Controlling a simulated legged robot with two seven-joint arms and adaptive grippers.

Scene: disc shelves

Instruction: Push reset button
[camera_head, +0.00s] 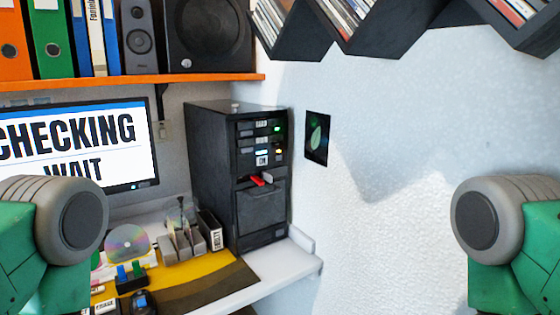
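A black computer tower (215,160) stands upright on the right end of the desk. Its front has stacked bays with small white labels, a green light (277,129) and a yellow light (278,151). A small red piece (267,178) and a pale piece beside it stick out from the middle of the front. The labels are too small to read, so I cannot tell which part is the reset button. My two arms show at the left and right edges, apart from the tower. Neither gripper is in view.
A monitor (75,145) left of the tower reads "CHECKING" and "WAIT". A disc (127,243), holders (182,243) and small items crowd the white desk (270,268). An orange shelf (190,78) with binders and speakers hangs above. Dark disc shelves (385,35) hang upper right.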

